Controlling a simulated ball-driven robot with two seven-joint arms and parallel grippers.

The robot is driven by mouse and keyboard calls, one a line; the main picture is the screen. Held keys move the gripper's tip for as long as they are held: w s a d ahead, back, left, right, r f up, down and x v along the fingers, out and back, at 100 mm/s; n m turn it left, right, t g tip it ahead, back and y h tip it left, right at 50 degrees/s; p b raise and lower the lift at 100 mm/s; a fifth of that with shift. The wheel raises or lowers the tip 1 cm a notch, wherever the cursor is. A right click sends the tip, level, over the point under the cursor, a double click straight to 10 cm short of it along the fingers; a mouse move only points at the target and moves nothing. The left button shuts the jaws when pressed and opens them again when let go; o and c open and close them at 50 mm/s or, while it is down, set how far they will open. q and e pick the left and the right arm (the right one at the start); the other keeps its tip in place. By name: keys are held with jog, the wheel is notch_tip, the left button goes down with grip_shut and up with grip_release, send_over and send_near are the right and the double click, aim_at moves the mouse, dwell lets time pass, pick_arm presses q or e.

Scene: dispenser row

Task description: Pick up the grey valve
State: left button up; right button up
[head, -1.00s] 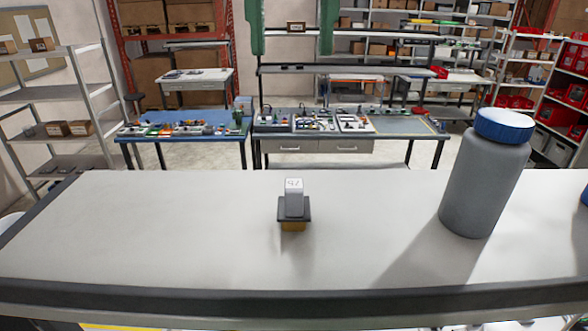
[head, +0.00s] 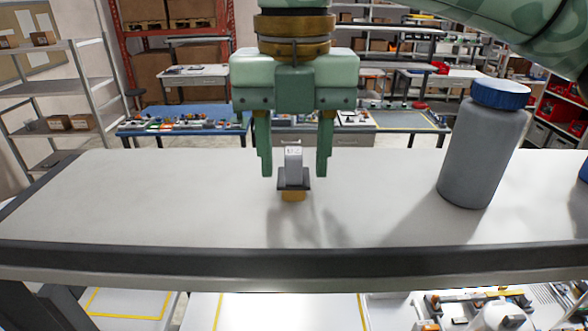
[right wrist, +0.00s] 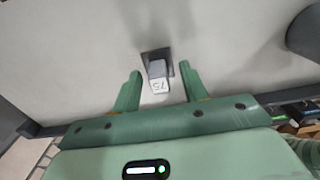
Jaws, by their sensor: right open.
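The grey valve (head: 293,168) stands upright on the white table (head: 130,205), with a pale numbered top, a dark plate around its lower part and a yellow-brown base. My right gripper (head: 295,172) is open, pointing down, with one green finger to each side of the valve and a gap on both sides. In the right wrist view, the valve (right wrist: 159,72) lies between and slightly beyond the fingertips (right wrist: 160,72), not touched by them. My left gripper is in neither view.
A large grey bottle with a blue lid (head: 483,150) stands on the table to the right of the valve. The table's dark front edge (head: 290,262) is close. The table to the left is clear. Workbenches and shelves stand behind.

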jog(key=shift+w+f, duration=0.2)
jog(key=shift+s+a, duration=0.1)
jog(key=shift+s, duration=0.15)
grip_shut()
jog(key=shift+w+r, duration=0.1)
jog(key=shift+w, duration=0.1)
